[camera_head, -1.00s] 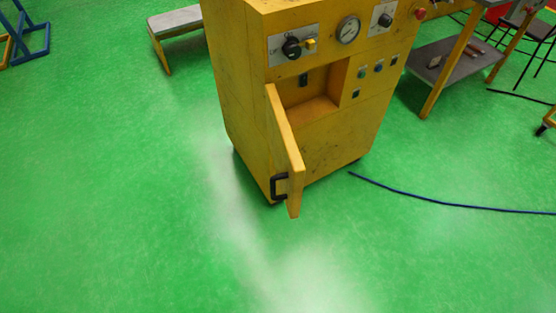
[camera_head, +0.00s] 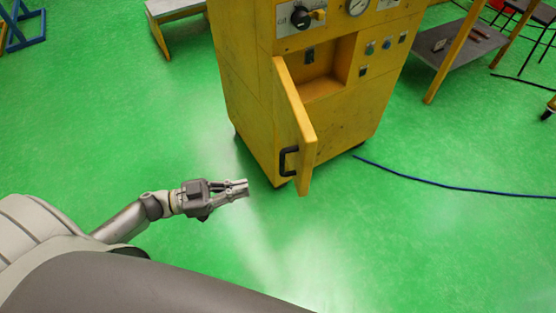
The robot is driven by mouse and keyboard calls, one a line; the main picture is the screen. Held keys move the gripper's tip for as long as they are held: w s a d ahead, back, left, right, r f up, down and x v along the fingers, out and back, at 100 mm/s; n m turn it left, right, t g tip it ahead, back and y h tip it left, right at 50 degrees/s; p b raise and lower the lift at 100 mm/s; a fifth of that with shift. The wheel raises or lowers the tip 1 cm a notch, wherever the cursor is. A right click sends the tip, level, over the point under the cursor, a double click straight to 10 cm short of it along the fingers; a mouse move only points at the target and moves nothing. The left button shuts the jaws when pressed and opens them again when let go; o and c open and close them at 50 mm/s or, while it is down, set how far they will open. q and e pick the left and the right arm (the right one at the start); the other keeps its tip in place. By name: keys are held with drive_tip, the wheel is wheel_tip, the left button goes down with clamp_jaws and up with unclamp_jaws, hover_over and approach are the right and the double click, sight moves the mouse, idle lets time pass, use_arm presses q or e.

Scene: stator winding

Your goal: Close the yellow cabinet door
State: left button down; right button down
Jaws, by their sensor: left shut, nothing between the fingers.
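The yellow cabinet (camera_head: 345,127) stands upright ahead of me, right of the middle of the head view. Its yellow door (camera_head: 295,120) is open and swung out toward me, so the hollow inside (camera_head: 318,75) shows. A black handle (camera_head: 288,161) sits low on the door's outer left face. My left gripper (camera_head: 246,188) has come in from the left. It is shut and empty, left of the handle and a little lower in the picture, apart from the door. My right gripper is not in view.
A blue cable (camera_head: 440,184) lies on the green floor to the right of the cabinet. A yellow-legged table with a grey shelf (camera_head: 455,50) stands at the right. A low bench (camera_head: 172,8) stands behind at the left. The floor left of the cabinet is clear.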

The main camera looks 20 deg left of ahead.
sight(301, 176)
use_arm(q)
drive_tip(key=p+x, duration=0.1)
drive_tip(key=x, duration=1.2)
drive_tip(key=shift+w+d, duration=0.15)
drive_tip(key=shift+w, duration=0.05)
drive_tip(key=shift+d, duration=0.1)
